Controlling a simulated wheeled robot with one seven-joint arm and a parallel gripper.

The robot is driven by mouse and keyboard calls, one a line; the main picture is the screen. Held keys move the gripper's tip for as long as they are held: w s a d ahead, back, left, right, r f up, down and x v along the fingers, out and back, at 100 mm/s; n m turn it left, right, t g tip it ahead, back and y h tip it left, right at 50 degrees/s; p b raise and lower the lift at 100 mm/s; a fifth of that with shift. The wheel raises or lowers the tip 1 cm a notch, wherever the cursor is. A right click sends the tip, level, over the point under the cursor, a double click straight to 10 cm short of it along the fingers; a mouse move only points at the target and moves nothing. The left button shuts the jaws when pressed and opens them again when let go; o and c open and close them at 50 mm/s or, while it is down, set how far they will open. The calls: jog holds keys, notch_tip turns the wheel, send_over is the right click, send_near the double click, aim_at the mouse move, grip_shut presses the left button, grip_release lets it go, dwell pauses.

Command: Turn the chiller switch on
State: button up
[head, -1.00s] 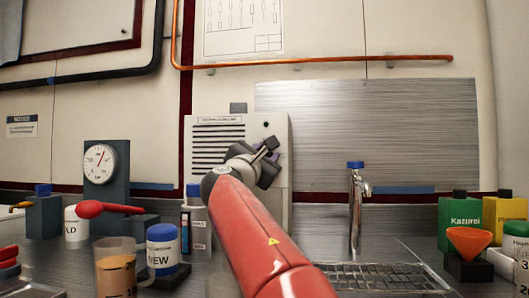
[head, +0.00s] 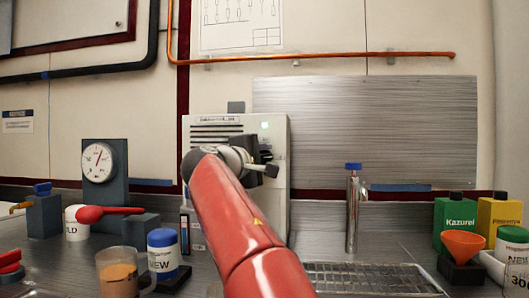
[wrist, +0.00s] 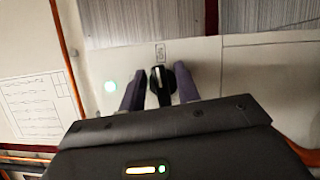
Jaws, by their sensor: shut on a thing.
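The chiller switch (wrist: 160,78) is a black rotary knob with a white pointer line, on the pale chiller box (head: 213,123). In the wrist view it sits between the two dark fingers of my gripper (wrist: 159,90), which is shut on it. The pointer runs nearly up and down in that view, toward a small label. In the head view my gripper (head: 262,165) is at the box's front, and my wrist hides the knob.
A tap (head: 353,205) and drain grate (head: 370,278) are right of the box. A gauge (head: 98,162), a white NEW container (head: 162,252) and a clear beaker (head: 117,275) stand left. An orange funnel (head: 465,243) and bottles stand at far right.

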jog(key=shift+m, duration=0.6)
jog(key=shift+f, duration=0.1)
jog(key=o, duration=0.6)
jog(key=shift+s, duration=0.1)
jog(key=b+v, duration=0.1)
jog(key=v, duration=0.6)
jog(key=shift+s+a, duration=0.2)
jog(key=shift+a, duration=0.05)
